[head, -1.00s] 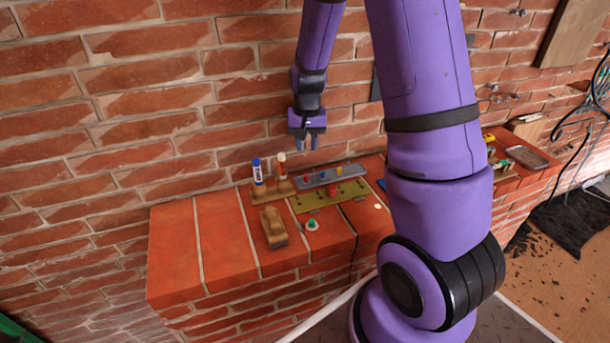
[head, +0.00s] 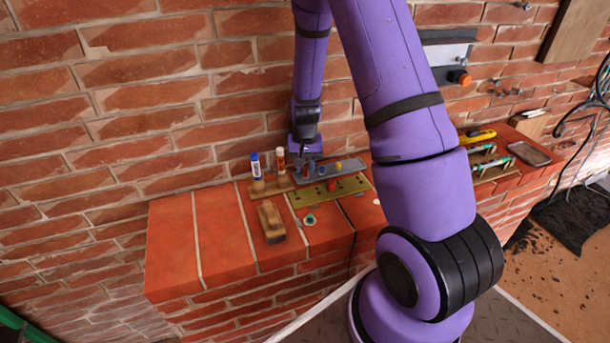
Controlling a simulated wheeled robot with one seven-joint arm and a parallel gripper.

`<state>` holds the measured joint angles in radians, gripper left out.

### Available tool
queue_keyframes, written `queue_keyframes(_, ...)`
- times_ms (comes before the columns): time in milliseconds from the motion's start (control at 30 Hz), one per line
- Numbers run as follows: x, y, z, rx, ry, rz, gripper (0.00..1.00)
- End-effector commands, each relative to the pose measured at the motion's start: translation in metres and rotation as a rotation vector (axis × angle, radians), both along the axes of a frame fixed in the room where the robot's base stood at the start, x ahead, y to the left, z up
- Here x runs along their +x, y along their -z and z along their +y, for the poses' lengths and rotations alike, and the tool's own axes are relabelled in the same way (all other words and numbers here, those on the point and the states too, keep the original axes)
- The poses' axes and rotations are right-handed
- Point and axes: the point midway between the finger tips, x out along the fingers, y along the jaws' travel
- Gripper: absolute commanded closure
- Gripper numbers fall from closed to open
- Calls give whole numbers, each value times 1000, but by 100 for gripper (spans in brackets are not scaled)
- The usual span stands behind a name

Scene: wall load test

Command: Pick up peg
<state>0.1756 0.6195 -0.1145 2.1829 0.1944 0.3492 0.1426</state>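The pegs stand on a grey tray (head: 345,167) on the brick ledge by the wall. A blue peg (head: 323,169) and a yellow peg (head: 338,166) show to the right. A red peg (head: 306,172) is at the tray's left end, partly hidden by my gripper. My gripper (head: 306,168) points down at that left end, its fingertips low around or just in front of the red peg. At this size I cannot tell whether the fingers touch it.
A yellow-green board (head: 350,186) with a red piece (head: 331,185) lies in front of the tray. A wooden block holds a blue-capped tube (head: 256,166) and an orange-white tube (head: 280,160) at left. A wooden brush (head: 271,222) and a green button (head: 309,220) lie nearer. The ledge's left is clear.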

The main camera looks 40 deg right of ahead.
Motion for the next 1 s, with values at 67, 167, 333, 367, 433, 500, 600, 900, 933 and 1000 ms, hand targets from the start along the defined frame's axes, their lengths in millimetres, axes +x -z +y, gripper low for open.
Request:
queue_keyframes(67,0,11,0,1,1,2,71)
queue_keyframes(167,0,19,0,1,1,1,71)
queue_keyframes(333,1,22,0,0,1,-1,71)
queue_keyframes(367,1,22,0,0,1,-1,71)
queue_keyframes(433,0,22,0,0,1,-1,71)
queue_keyframes(500,0,22,0,0,1,-1,80)
queue_keyframes(600,0,22,0,0,0,-1,100)
queue_keyframes(900,0,22,0,0,0,-1,100)
queue_keyframes(933,1,21,0,0,0,-1,100)
queue_keyframes(1000,1,20,0,0,0,-1,100)
